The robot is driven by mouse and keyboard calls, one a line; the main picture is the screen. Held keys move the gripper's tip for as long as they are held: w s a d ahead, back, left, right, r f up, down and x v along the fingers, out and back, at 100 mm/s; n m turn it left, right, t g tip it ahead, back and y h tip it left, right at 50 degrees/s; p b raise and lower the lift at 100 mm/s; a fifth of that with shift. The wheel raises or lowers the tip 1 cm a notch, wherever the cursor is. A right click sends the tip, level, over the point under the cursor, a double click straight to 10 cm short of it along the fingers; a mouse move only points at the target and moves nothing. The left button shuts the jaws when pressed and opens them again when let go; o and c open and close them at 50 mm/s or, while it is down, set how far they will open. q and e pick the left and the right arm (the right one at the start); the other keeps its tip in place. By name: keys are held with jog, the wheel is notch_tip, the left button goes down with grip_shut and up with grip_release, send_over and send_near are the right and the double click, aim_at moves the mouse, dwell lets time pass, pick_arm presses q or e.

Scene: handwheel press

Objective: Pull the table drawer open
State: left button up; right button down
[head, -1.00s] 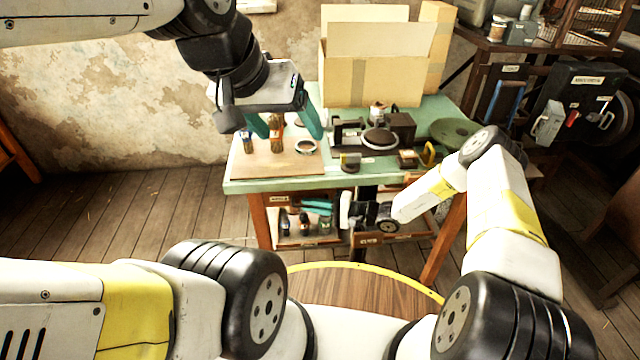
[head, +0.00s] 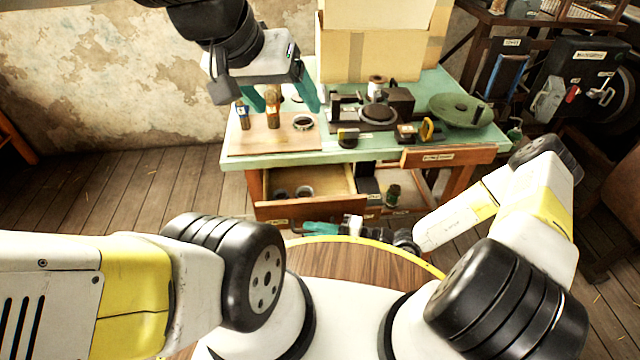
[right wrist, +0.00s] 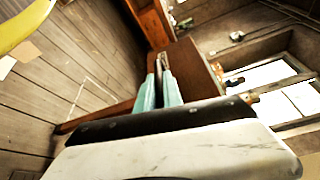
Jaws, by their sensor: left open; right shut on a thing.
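The table (head: 220,158) has a pale green top. Its left wooden drawer (head: 300,213) stands open toward me, with a few round parts inside. My right gripper (head: 308,229) is low at the drawer's front. In the right wrist view its teal fingers (right wrist: 161,78) are shut on a thin dark handle (right wrist: 163,60) at the brown drawer front. In the head view the handle is hidden. My left gripper (head: 288,107) is open and empty above the left of the tabletop, close to a brush-like tool (head: 272,106).
A wooden board (head: 265,142) with small items and a ring (head: 303,123) lies at the table's left. A dark fixture (head: 378,113), a green disc (head: 460,110) and a cardboard box (head: 370,55) stand on the top. A second drawer front (head: 440,156) is at the right.

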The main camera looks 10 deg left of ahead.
jog(key=shift+s+d, duration=0.3)
jog(key=shift+s, duration=0.55)
jog(key=shift+s+d, duration=0.25)
jog(key=shift+s, duration=0.6)
jog(key=c, duration=1.5)
grip_release()
jog(key=d, duration=0.7)
jog(key=shift+s+d+r, duration=0.3)
jog(key=shift+s+d, duration=0.05)
jog(key=shift+s, duration=0.05)
